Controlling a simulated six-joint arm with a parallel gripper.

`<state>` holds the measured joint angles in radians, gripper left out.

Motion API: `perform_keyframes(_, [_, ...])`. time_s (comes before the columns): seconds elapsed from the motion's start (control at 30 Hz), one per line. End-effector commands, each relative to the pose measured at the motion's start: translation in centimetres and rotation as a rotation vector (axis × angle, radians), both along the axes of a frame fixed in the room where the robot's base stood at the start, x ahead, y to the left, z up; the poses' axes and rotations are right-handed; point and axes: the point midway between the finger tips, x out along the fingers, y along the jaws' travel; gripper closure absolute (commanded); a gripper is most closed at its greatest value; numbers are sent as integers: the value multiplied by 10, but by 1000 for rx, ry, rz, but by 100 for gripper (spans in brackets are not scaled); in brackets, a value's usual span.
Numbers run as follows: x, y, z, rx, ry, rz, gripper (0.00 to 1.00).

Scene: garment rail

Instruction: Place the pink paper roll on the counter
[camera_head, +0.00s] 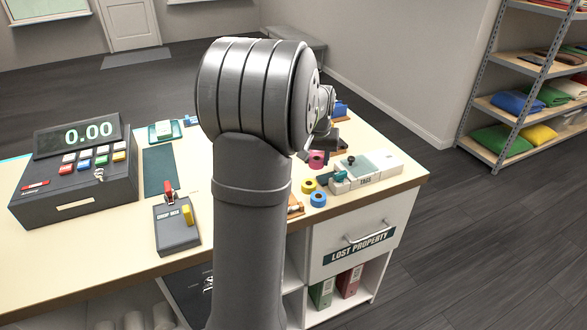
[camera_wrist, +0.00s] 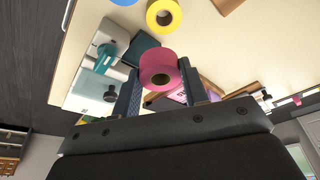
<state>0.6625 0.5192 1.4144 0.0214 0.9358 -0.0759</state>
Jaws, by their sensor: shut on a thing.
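The pink paper roll (camera_wrist: 158,68) sits between the two fingers of my gripper (camera_wrist: 158,90) in the wrist view, and the fingers are shut on it. In the head view the pink roll (camera_head: 317,160) shows just right of my arm, over the right part of the counter (camera_head: 352,204). My arm hides most of the gripper there. The pale counter top also shows behind the roll in the wrist view (camera_wrist: 225,62). I cannot tell whether the roll touches the counter.
A yellow roll (camera_head: 308,186) and a blue roll (camera_head: 318,199) stand near the pink one. A box marked TAGS (camera_head: 366,178) is to their right. A cash register (camera_head: 75,172) and a small device with a red lever (camera_head: 177,226) stand at left.

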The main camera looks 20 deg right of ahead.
Motion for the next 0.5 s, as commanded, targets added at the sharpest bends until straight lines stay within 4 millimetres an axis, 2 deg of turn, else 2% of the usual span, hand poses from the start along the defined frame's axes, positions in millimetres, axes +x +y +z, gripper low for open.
perform_keyframes(0.03, [11,7,-8,2,2,5,82])
perform_keyframes(0.2, [39,20,-26,0,1,3,82])
perform_keyframes(0.33, [49,26,-33,0,1,1,82])
perform_keyframes(0.5, [51,26,-44,1,2,-1,82])
